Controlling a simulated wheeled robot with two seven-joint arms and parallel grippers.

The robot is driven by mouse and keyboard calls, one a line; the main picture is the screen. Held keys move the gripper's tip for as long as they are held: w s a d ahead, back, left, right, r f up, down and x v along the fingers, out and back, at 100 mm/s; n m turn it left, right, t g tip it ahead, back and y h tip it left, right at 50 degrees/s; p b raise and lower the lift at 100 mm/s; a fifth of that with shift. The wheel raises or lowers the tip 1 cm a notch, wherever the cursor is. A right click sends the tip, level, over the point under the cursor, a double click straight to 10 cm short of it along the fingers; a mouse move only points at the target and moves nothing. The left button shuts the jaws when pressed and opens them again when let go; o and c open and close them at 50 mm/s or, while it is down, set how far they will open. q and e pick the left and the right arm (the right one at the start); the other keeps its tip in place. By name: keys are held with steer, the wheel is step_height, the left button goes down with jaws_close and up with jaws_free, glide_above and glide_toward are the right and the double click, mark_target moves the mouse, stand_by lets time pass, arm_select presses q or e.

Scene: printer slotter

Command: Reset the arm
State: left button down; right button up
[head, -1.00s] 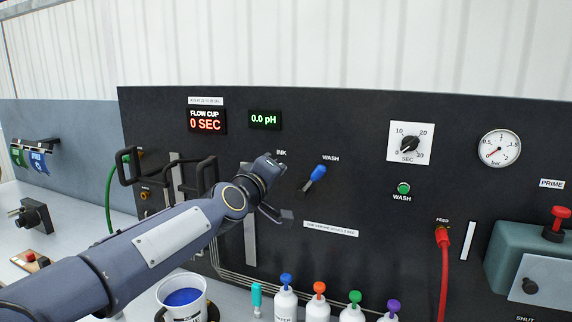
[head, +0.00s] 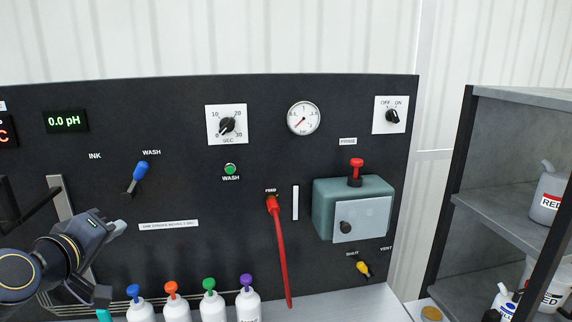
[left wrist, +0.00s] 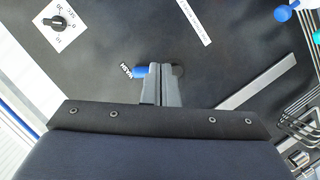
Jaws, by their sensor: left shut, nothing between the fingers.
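My left gripper (head: 117,228) is in front of the black panel at the lower left of the head view. It is shut and empty. In the left wrist view its two fingers (left wrist: 161,88) lie together, pointing at the panel. The blue-handled WASH lever (head: 141,172) is above and right of the gripper in the head view, tilted up to the right. Its blue handle (left wrist: 141,71) shows beside the fingertips in the left wrist view; I cannot tell whether they touch. My right gripper is not in view.
Several bottles with coloured caps (head: 209,285) stand below the panel, near my left arm. A red hose (head: 280,250) hangs from FEED. A teal box (head: 326,192) with a red knob is right of it. A grey shelf (head: 500,217) with containers stands at the far right.

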arm_select(q)
steer(key=s+d+f+m+g+h, duration=0.1)
steer(key=s+d+f+m+g, duration=0.3)
steer(key=s+f, duration=0.7)
steer(key=s+d+f+m+g+h, duration=0.2)
steer(key=s+d+f+m+g, duration=0.2)
steer(key=s+d+f, duration=0.4)
steer(key=s+f+g, duration=0.1)
steer(key=s+f, duration=0.2)
steer(key=shift+d+h+b, duration=0.3)
steer(key=shift+d, duration=0.1)
steer(key=c, duration=2.2)
jaws_free()
